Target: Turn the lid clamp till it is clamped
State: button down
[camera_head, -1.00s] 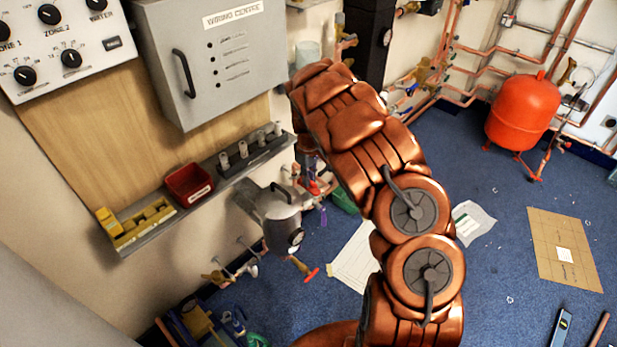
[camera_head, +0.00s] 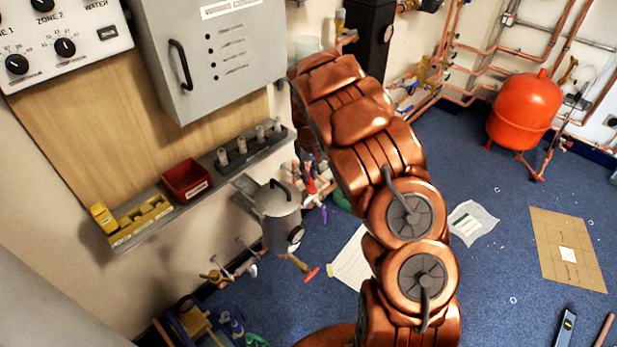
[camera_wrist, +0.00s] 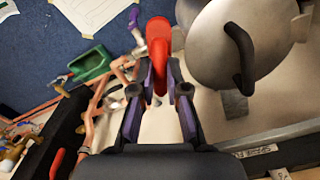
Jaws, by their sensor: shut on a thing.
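The lid clamp appears to be the red lever (camera_wrist: 158,45) beside the metal pot (camera_wrist: 225,50) in the wrist view. My gripper (camera_wrist: 159,82) is shut on this lever, with one finger on each side of it. The pot's lid has a black handle (camera_wrist: 241,58). In the head view, the grey pot (camera_head: 278,218) hangs by the wall below the shelf, with a dark gauge on its side. A small red part (camera_head: 310,178) shows to its right. My arm hides the gripper there, and I cannot tell the clamp's exact angle.
A shelf (camera_head: 150,235) with a red bin (camera_head: 186,180) and a yellow rack (camera_head: 140,220) runs left of the pot. A grey wiring box (camera_head: 215,60) is above. Valves and a red-handled tap (camera_head: 312,274) sit below.

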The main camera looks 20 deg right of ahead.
jog(key=m+b, duration=0.2)
jog(key=m, duration=0.4)
jog(key=shift+m, duration=0.3)
jog(key=m, duration=0.6)
jog(key=shift+m+b, duration=0.3)
jog(key=shift+b, duration=0.05)
jog(key=c, duration=1.2)
grip_release()
jog(key=shift+r, duration=0.1)
notch_tip(320, 180, up, 12)
jog(key=shift+f, duration=0.1)
